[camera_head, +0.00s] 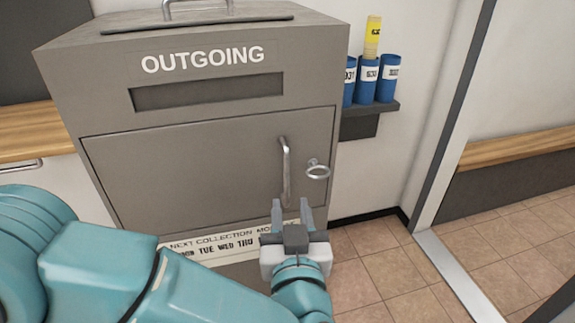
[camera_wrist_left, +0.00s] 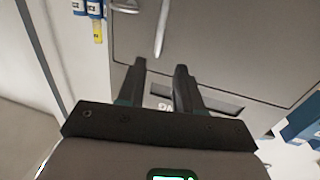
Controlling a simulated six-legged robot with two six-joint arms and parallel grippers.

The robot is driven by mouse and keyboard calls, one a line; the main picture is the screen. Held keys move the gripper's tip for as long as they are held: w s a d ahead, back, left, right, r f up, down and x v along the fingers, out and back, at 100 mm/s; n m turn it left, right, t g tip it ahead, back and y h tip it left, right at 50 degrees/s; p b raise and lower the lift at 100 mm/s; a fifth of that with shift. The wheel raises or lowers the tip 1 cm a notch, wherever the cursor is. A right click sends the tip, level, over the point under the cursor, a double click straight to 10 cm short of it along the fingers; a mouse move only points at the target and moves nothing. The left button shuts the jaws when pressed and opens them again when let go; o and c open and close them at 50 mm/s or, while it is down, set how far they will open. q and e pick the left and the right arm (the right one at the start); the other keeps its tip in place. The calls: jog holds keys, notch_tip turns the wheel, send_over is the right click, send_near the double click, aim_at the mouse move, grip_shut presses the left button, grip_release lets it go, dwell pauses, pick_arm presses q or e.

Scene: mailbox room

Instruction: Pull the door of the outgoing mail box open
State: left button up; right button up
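The grey outgoing mail box (camera_head: 110,75) stands ahead with "OUTGOING" above a dark slot (camera_head: 208,91). Its door (camera_head: 190,165) looks shut, flush in the front. A vertical metal bar handle (camera_head: 286,170) is near the door's right edge. My left gripper (camera_head: 291,208) is open and empty, its fingertips around the height of the handle's lower end in the head view. In the left wrist view the handle (camera_wrist_left: 162,30) shows beyond the gap between the open fingers (camera_wrist_left: 160,68); contact is not seen. My right gripper is not in view.
A metal ring (camera_head: 317,170) sits right of the handle. A wooden ledge (camera_head: 35,132) is at left. Tiled floor (camera_head: 385,270) is clear at right.

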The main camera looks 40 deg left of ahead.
aim_at(287, 167)
pick_arm(q)
jog(key=p+x, duration=0.4)
jog(key=x, duration=0.1)
jog(key=p+x, duration=0.3)
jog(key=shift+r, duration=0.35)
jog(key=x, duration=0.2)
jog(key=f+b+x, duration=0.1)
jog(key=x, duration=0.1)
jog(key=shift+w, duration=0.15)
jog(key=shift+w+a+b, duration=0.3)
jog(key=shift+w+a, duration=0.1)
jog(key=shift+w, duration=0.1)
grip_shut()
